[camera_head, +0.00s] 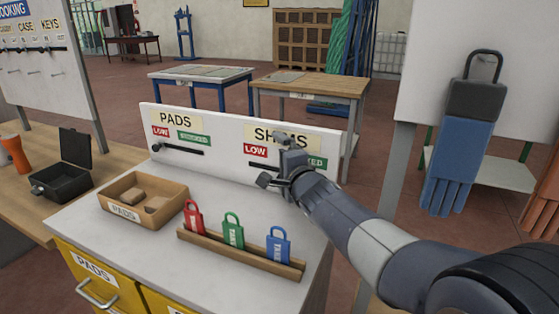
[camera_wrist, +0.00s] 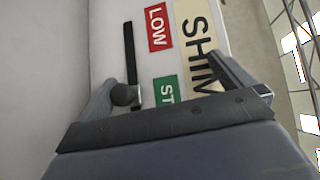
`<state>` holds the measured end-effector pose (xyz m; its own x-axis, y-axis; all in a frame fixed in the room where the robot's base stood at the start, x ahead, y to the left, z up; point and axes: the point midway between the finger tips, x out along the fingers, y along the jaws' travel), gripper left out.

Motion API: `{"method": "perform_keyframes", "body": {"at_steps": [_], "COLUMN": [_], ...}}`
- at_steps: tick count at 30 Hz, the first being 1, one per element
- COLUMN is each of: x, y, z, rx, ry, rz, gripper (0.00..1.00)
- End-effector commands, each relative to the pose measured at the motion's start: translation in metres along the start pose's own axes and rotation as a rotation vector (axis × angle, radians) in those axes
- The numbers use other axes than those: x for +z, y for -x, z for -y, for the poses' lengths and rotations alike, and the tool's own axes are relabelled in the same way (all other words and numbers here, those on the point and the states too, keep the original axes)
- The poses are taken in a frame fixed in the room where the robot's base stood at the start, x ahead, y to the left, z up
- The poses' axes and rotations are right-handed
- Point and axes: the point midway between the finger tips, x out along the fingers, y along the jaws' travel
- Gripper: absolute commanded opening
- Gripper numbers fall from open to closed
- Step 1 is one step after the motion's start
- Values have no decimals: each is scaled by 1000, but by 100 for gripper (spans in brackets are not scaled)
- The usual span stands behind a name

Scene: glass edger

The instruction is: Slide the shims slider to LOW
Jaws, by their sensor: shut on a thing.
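The SHIMS sign (camera_head: 262,133) is on the white board, with a red LOW label (camera_head: 255,150) at left and a green STOCKED label (camera_head: 317,162) at right, partly covered by my gripper. My gripper (camera_head: 284,160) is at the board beneath the sign. In the wrist view, the dark slot (camera_wrist: 129,50) runs up beside the LOW label. The round dark slider knob (camera_wrist: 124,95) is at the slot's lower end, by the STOCKED label, away from LOW. My gripper (camera_wrist: 165,88) is shut on the knob, which touches the left finger. The head view hides the knob.
The PADS slider (camera_head: 180,149) is left on the same board (camera_head: 222,150). On the counter in front are a wooden PADS tray (camera_head: 125,212) and a rack (camera_head: 213,252) of red, green and blue padlocks. A blue glove (camera_head: 458,160) hangs at right.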

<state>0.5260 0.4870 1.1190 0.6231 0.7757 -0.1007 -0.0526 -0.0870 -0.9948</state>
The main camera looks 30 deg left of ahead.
Motion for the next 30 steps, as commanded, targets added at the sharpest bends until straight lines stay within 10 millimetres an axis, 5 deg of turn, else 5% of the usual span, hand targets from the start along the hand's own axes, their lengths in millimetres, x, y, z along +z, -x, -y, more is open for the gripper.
{"method": "perform_keyframes", "body": {"at_steps": [1, 5, 6, 20, 21, 22, 30], "x": [-1, -1, -1, 1, 1, 1, 0], "y": [4, 4, 2, 28, 31, 33, 52], "z": [64, 64, 13, 9, 8, 8, 0], "rx": [-113, -113, -17, -17, -17, -16, -6], "ry": [-24, -24, -11, -3, -2, -1, -2], "rz": [2, 2, 0, 2, 3, 2, 0], "gripper": [83, 83, 82, 71, 66, 44, 42]}}
